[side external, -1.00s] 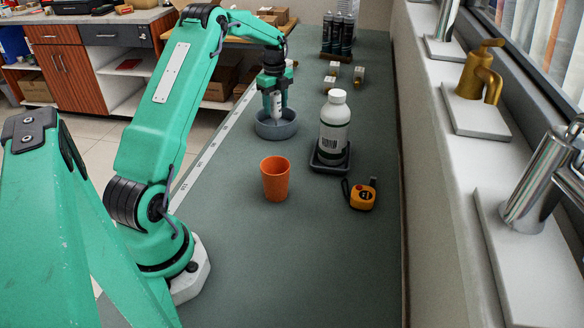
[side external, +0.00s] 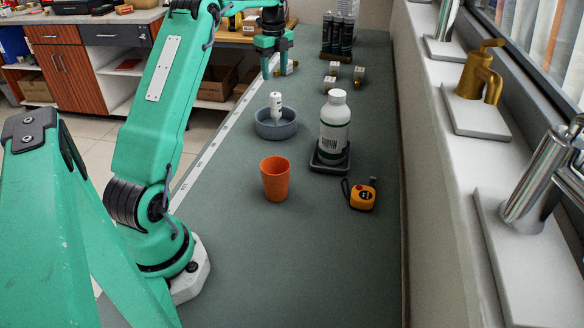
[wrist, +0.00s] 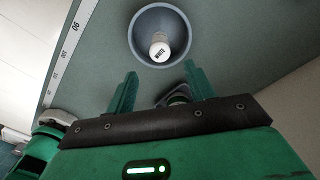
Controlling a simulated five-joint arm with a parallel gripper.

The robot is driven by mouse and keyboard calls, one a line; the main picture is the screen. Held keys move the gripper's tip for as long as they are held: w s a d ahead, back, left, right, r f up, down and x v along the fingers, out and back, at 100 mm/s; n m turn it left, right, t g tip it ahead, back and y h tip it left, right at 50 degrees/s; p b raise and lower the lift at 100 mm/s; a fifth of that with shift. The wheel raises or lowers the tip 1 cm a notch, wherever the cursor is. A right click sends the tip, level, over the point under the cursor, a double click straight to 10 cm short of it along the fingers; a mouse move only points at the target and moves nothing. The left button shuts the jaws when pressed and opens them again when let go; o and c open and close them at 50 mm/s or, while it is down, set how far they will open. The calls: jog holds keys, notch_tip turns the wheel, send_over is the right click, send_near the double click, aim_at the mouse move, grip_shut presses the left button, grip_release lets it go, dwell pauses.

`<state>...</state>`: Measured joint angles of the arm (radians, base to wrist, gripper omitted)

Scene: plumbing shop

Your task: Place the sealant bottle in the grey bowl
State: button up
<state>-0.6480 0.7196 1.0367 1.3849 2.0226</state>
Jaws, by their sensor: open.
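The sealant bottle (side external: 276,106), small and white with a grey band, stands roughly upright inside the grey bowl (side external: 277,131) on the bench. In the wrist view the bottle (wrist: 160,48) shows the word WHITE and sits inside the bowl (wrist: 138,30), near its lower wall. My gripper (side external: 277,70) is open and empty, raised above and apart from the bowl. In the wrist view my gripper's two fingers (wrist: 160,72) are spread, with nothing between them. The bottle's base is hidden by the bowl's rim in the side view.
An orange cup (side external: 275,178) stands nearer the camera. A large white bottle (side external: 335,120) stands on a black tray (side external: 328,162), with a yellow tape measure (side external: 362,194) nearby. Small metal fittings (side external: 331,83) and dark tubes (side external: 338,38) are farther back. The front of the bench is clear.

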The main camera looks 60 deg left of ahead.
jog(key=shift+r, duration=0.2)
dwell(0.5)
jog(key=shift+d+r, duration=0.2)
jog(key=shift+d, duration=0.1)
jog(key=s+d+r+n+t, duration=0.1)
jog(key=s+d+r+n, duration=0.15)
jog(key=d, duration=0.45)
jog(key=s+d+r+n+t, duration=0.1)
jog(key=s+d+r+n, duration=0.1)
jog(key=d+r, duration=0.3)
jog(key=s+d+r+n, duration=0.2)
jog(key=d+r+n, duration=0.1)
jog(key=d, duration=0.5)
jog(key=s+d+f+n+t, duration=0.1)
jog(key=s+d+f+n, duration=0.1)
jog(key=s+d+n, duration=0.2)
jog(key=s+d+f+n+t, duration=0.2)
jog(key=s+d+f+n, duration=0.1)
jog(key=s+d, duration=0.7)
jog(key=s+n, duration=0.1)
jog(key=s, duration=0.2)
jog(key=shift+s+d+f+t, duration=0.25)
jog(key=shift+s+d+t, duration=0.05)
jog(key=shift+s+d, duration=0.1)
